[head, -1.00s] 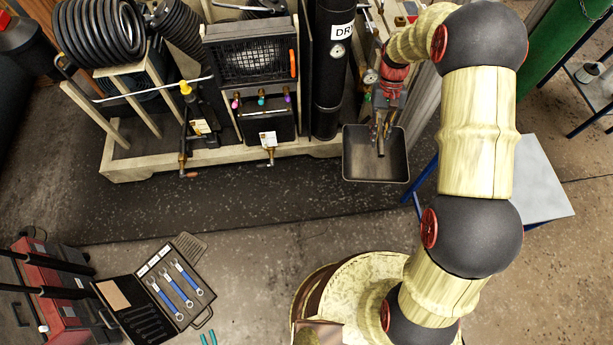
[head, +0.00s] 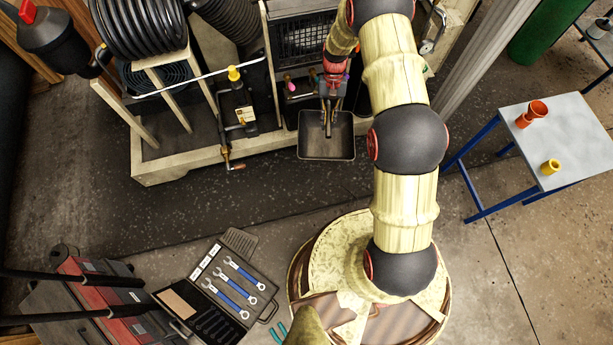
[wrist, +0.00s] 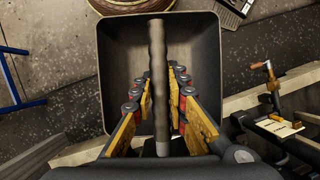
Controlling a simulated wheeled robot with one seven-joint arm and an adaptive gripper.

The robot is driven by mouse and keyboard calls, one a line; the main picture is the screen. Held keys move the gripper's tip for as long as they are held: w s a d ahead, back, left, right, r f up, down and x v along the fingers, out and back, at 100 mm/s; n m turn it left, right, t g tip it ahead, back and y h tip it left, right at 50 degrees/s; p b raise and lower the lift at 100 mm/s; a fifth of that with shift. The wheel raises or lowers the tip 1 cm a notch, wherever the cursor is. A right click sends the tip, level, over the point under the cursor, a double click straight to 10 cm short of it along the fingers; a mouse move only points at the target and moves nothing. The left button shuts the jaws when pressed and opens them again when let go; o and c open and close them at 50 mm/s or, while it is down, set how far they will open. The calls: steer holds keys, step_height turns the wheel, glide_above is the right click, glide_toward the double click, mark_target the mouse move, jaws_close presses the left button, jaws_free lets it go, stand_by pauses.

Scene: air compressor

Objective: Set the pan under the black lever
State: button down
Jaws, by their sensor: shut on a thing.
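The pan (head: 340,146) is a dark, rectangular, open tray, held in front of the compressor's beige base frame (head: 185,165). My gripper (head: 328,115) is shut on the pan's grey handle (wrist: 158,85), which runs between the fingers in the wrist view. The pan's dark inside (wrist: 205,45) looks empty there. A brass drain valve (head: 226,155) with a copper-coloured handle end hangs at the frame's front, left of the pan. I cannot make out a black lever; my gripper and arm hide part of the compressor behind the pan.
An open wrench case (head: 222,290) and a red toolbox (head: 95,290) lie at lower left. Dark floor in front of the compressor is clear.

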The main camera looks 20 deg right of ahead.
steer(key=s+d+f+m+y+b, duration=0.1)
steer(key=d+f+m+b, duration=0.15)
steer(key=f, duration=0.75)
steer(key=s+d+f+m+t+b, duration=0.1)
steer(key=s+d+f+m, duration=0.15)
steer(key=f, duration=0.75)
steer(key=d+f+m+y+b, duration=0.1)
steer(key=d+f, duration=0.2)
steer(key=f, duration=0.7)
steer(key=w+d+f+m+t+b, duration=0.1)
steer(key=w+d+f+m+t, duration=0.2)
steer(key=f, duration=0.4)
steer(key=w+d+f+m+b, duration=0.1)
steer(key=w+d+f+m, duration=0.1)
steer(key=w+f+m, duration=0.3)
steer(key=a+f+m+b, duration=0.1)
steer(key=a+f+b, duration=0.2)
steer(key=a+f, duration=0.6)
steer(key=a, duration=0.4)
steer(key=shift+s+a+f+y, duration=0.15)
steer(key=shift+a+f+y, duration=0.15)
steer(key=shift+y, duration=0.1)
steer(key=shift+f, duration=0.1)
steer(key=c, duration=1.8)
jaws_free()
steer(key=shift+o, duration=0.2)
steer(key=p+v, duration=0.4)
steer(key=v, duration=0.8)
steer(key=shift+s, duration=0.2)
